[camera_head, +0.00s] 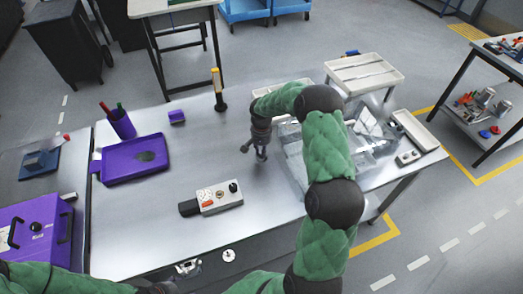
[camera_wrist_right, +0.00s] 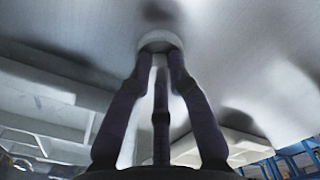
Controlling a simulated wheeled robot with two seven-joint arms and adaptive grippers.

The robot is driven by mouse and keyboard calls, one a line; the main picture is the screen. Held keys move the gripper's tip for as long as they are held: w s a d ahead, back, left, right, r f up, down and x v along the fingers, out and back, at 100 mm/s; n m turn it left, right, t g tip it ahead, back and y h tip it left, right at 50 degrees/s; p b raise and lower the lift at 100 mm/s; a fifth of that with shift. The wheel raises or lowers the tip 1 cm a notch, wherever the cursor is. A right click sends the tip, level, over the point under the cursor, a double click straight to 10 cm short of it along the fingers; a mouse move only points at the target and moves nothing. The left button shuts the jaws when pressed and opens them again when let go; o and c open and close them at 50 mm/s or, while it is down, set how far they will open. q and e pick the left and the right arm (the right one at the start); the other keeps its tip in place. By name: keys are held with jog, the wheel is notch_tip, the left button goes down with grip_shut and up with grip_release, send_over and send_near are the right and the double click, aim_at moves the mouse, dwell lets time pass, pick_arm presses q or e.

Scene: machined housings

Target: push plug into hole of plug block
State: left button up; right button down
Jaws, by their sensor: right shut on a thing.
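My right gripper (camera_head: 256,151) hangs over the middle of the table, fingers pointing down. In the wrist view its dark fingers (camera_wrist_right: 160,85) are shut around a pale, round-ended piece (camera_wrist_right: 160,41), seemingly the plug. The piece cannot be made out in the head view. A light grey block (camera_head: 219,197) with a dark left end, a red mark and a black knob lies on the table, nearer the front and left of the gripper. It may be the plug block; no hole can be made out.
A clear bin (camera_head: 295,170) stands just right of the gripper, partly behind my right arm. A purple tray (camera_head: 135,160) and a purple pen cup (camera_head: 122,125) are at the left. A small grey part with two dark spots (camera_head: 408,157) lies far right. The table's middle left is clear.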

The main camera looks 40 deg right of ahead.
jog(key=c, duration=1.1)
grip_release()
notch_tip(320, 180, up, 12)
jog(key=shift+f, duration=0.1)
jog(key=shift+s, duration=0.1)
